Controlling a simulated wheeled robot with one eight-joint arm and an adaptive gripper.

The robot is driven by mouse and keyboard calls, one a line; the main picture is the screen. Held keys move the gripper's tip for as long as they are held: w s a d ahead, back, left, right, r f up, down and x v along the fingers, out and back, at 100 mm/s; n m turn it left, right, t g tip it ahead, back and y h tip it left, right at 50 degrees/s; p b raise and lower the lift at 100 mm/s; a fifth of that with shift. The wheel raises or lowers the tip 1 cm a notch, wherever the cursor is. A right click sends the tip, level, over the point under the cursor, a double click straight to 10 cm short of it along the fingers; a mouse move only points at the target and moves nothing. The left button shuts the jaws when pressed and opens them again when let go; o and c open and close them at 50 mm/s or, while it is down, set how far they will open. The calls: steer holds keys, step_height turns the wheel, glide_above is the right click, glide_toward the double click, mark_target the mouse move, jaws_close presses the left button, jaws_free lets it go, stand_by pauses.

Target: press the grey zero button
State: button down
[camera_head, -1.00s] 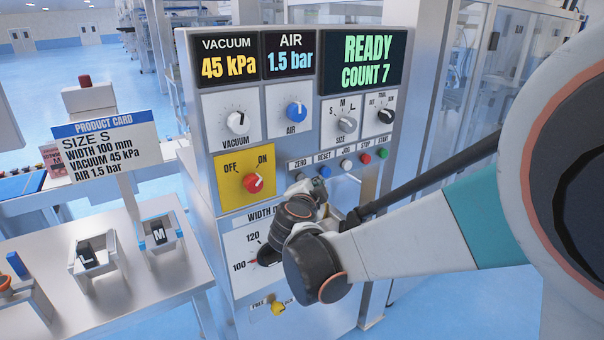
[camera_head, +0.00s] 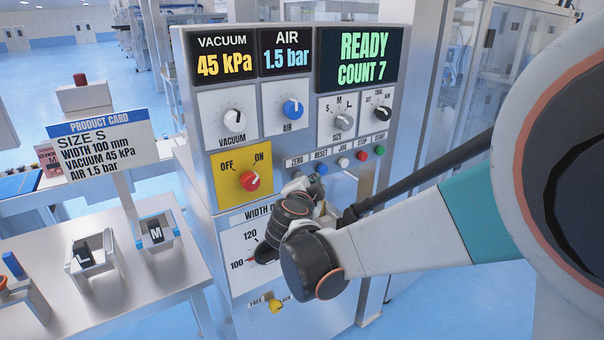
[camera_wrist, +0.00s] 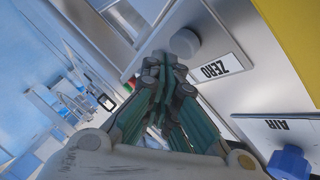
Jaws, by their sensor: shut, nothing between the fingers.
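The grey zero button (camera_wrist: 185,42) is a round knob-like cap in the wrist view, beside its ZERO label (camera_wrist: 215,70). My gripper (camera_wrist: 165,62) is shut and empty. Its fingertips are right beside the button in that view, overlapping its edge; I cannot tell whether they touch it. The display (camera_head: 362,58) reads READY, COUNT 7.
To the right in the row are a blue reset button (camera_head: 322,169), a white jog button (camera_head: 342,162), a red stop button (camera_head: 362,156) and a green start button (camera_head: 379,151). The red on/off knob (camera_head: 249,181) is left of my gripper. A blue air knob (camera_wrist: 288,163) shows in the wrist view.

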stand_by(0.4)
steer(key=shift+w+a, duration=0.3)
steer(key=shift+w, duration=0.1)
steer(key=shift+w+a, duration=0.15)
steer(key=shift+w, duration=0.05)
stand_by(0.6)
steer(key=shift+s, duration=0.15)
steer(key=shift+s+d, duration=0.45)
steer(key=s+d, duration=0.3)
steer(key=s, duration=0.2)
steer(key=shift+d, duration=0.15)
stand_by(0.5)
stand_by(0.5)
